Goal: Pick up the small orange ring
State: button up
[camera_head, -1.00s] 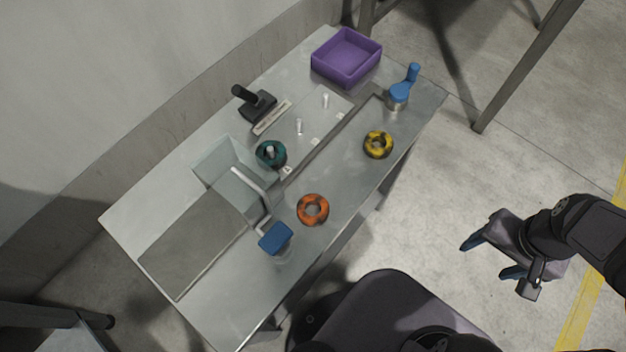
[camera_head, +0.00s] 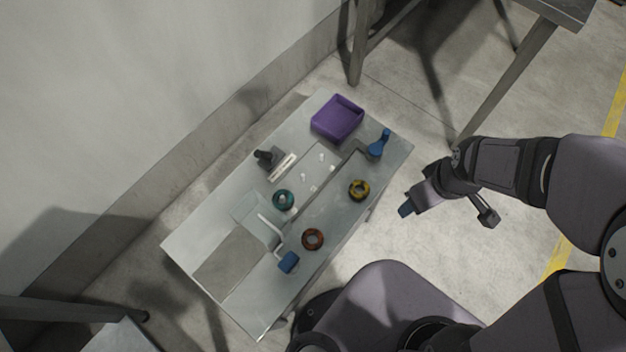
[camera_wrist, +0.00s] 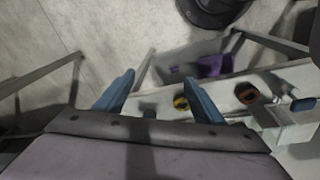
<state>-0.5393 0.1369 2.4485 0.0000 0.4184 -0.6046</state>
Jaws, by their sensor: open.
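The small orange ring (camera_head: 312,239), orange with dark patches, lies flat near the front edge of the metal table, beside a blue block. In the wrist view the ring (camera_wrist: 247,93) shows small on the right. My gripper (camera_head: 405,210) is off the table's right side, over the floor and apart from the ring. In the wrist view my gripper (camera_wrist: 163,97) has its two blue fingers spread wide with nothing between them.
The table (camera_head: 215,221) also bears a yellow ring (camera_head: 359,190), a teal ring (camera_head: 283,199) around a peg, a blue-handled piece (camera_head: 377,143), a blue block (camera_head: 289,262), a bent metal bar (camera_head: 269,232), a black-handled tool (camera_head: 266,158) and a purple bin (camera_head: 337,117).

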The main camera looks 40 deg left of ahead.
jog(key=s+a+f+n+g, duration=0.1)
jog(key=s+a+n, duration=0.7)
jog(key=a+n, duration=0.15)
jog(key=n, duration=1.1)
send_over(312, 241)
notch_tip(312, 241, down, 2)
jog(key=shift+h, duration=0.4)
jog(key=shift+w+f, duration=0.1)
jog(key=shift+f, duration=3.6)
jog(key=c, duration=1.1)
